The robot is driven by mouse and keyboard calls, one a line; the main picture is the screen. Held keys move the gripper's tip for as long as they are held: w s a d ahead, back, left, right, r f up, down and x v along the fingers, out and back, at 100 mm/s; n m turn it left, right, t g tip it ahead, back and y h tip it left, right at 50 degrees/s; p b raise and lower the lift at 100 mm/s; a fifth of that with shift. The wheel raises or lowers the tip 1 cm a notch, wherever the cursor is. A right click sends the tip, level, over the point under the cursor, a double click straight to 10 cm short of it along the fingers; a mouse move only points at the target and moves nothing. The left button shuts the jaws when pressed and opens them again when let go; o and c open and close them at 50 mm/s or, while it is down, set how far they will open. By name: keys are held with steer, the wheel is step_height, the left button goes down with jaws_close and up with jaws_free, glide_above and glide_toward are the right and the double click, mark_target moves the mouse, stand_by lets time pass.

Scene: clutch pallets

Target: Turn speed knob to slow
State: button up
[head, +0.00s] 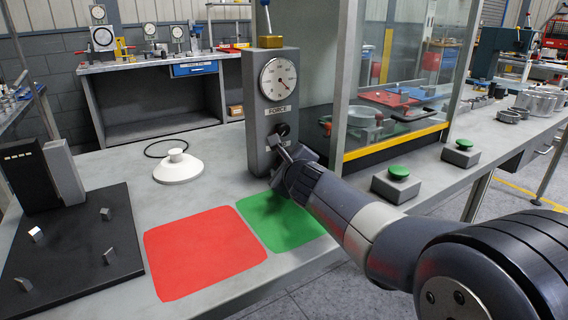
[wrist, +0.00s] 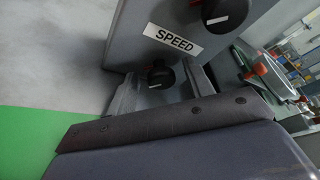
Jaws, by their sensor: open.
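A grey instrument column (head: 258,150) with a round dial marked FORCE stands on the bench. My gripper (head: 284,150) is at its lower front, with the jaws open. In the wrist view, a white SPEED label (wrist: 173,39) sits between two black knobs. The lower knob (wrist: 158,73) has a pale and red mark and lies between the fingers of my gripper (wrist: 157,82), with a visible gap on each side. The upper knob (wrist: 226,12) has a white pointer and is cut by the frame edge; it also shows in the head view (head: 282,129).
A red mat (head: 200,250) and a green mat (head: 285,228) lie in front of the column. A white cone-shaped piece (head: 178,167) stands to the left. Green push buttons (head: 397,174) and a glass-walled enclosure (head: 400,140) with a yellow edge are to the right.

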steer(key=p+v, duration=0.2)
steer(key=v, duration=0.7)
steer(key=shift+s+d+r, duration=0.15)
steer(key=shift+s+r, duration=0.1)
steer(key=shift+s, duration=0.1)
steer(key=shift+s+d, duration=0.15)
steer(key=shift+s, duration=0.35)
steer(key=shift+w, duration=0.1)
steer(key=b+x, duration=0.2)
steer(key=x, duration=0.8)
steer(key=shift+w+f, duration=0.1)
steer(key=shift+w, duration=0.25)
steer(key=shift+s, duration=0.15)
